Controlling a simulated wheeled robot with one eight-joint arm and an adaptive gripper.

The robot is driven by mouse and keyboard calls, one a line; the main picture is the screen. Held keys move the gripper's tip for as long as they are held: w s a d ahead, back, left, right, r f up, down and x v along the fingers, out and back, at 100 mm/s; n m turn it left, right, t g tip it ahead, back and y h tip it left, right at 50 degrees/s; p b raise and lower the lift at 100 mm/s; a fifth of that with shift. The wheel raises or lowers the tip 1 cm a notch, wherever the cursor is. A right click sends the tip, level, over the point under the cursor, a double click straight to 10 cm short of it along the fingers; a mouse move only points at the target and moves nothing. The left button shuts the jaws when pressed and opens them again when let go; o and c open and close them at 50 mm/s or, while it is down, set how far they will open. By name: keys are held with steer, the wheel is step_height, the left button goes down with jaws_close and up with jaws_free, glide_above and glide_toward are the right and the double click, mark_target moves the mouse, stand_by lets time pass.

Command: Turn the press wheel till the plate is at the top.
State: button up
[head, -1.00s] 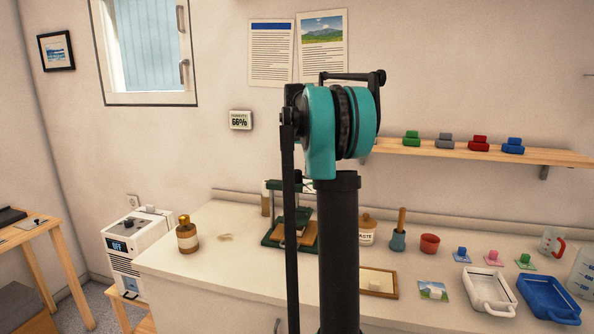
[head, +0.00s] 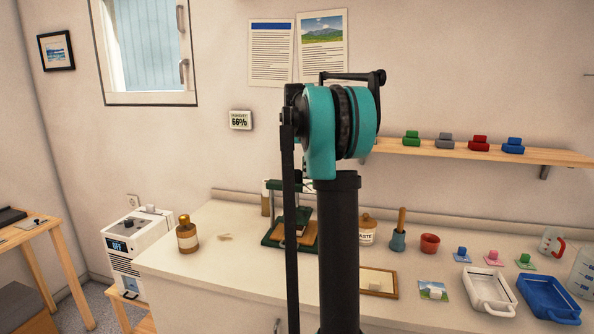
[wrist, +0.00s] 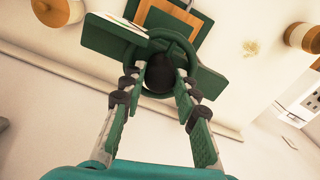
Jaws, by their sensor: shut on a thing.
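The press (head: 271,240) is a dark green frame with a wooden board at its base, standing on the counter left of my arm. My arm hides part of it in the head view. In the wrist view, its green wheel (wrist: 192,52) is a ring seen from above around a dark round hub or knob (wrist: 160,78). My gripper (wrist: 160,72) has its two fingers at the wheel, one on each side of the dark middle, shut on the wheel. The plate's height is hard to tell. A wood-edged green panel (wrist: 165,17) shows beyond the wheel.
A brown bottle (head: 187,238) stands left of the press. A paste jar (head: 367,232), a wooden-handled tool (head: 399,232) and a red cup (head: 430,243) stand to the right. A framed board (head: 379,283) lies in front. The counter left of the press is mostly clear.

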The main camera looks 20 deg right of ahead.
steer(key=n, duration=0.4)
steer(key=shift+n, duration=0.4)
stand_by(0.4)
steer(key=o, duration=1.2)
steer(key=shift+c, duration=0.2)
steer(key=shift+r, duration=0.15)
step_height(320, 180, up, 12)
steer(key=shift+s, duration=0.1)
